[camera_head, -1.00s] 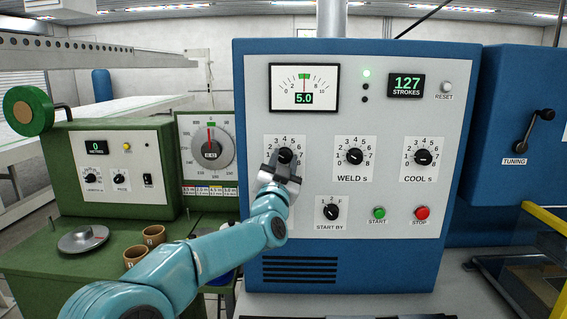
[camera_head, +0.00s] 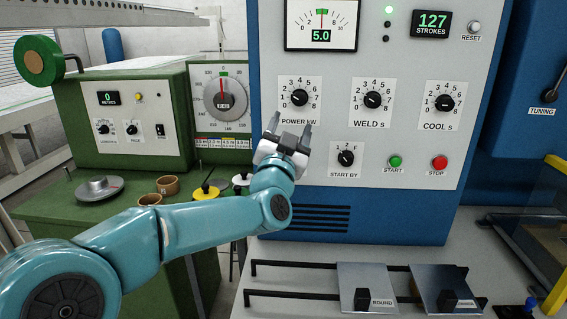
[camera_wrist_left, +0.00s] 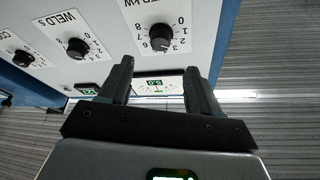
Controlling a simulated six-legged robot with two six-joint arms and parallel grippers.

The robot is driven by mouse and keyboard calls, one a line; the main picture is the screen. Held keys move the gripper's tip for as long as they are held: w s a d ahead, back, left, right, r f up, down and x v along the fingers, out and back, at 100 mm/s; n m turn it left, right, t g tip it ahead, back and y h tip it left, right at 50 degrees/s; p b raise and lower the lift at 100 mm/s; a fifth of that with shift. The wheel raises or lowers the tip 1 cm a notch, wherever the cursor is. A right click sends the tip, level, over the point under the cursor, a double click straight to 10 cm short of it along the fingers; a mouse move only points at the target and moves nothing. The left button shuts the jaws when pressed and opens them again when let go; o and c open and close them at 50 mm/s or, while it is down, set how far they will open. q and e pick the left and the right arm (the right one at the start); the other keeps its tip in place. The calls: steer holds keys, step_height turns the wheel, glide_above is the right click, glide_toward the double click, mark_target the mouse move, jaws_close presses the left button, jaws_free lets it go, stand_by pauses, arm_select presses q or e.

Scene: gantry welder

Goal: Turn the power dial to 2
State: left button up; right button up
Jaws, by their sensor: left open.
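The power dial (camera_head: 300,98) is a black knob on a white scale plate marked POWER kW, on the front of the blue welder cabinet. Its pointer is too small to read surely. The meter above it shows 5.0 (camera_head: 321,36). My left gripper (camera_head: 290,129) is open and empty, just below the dial and apart from it. In the left wrist view the power dial (camera_wrist_left: 161,37) appears upside down, beyond the two open fingers (camera_wrist_left: 158,68), with nothing between them. My right gripper is not in view.
The weld dial (camera_head: 372,99) and cool dial (camera_head: 444,102) are to the right. Below are the start-by knob (camera_head: 346,158), green start button (camera_head: 396,161) and red stop button (camera_head: 439,162). A green machine (camera_head: 150,130) stands at the left.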

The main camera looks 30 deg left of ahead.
arm_select(q)
steer(key=b+v, duration=0.1)
steer(key=v, duration=0.6)
steer(key=shift+b, duration=0.35)
steer(key=shift+f, duration=0.1)
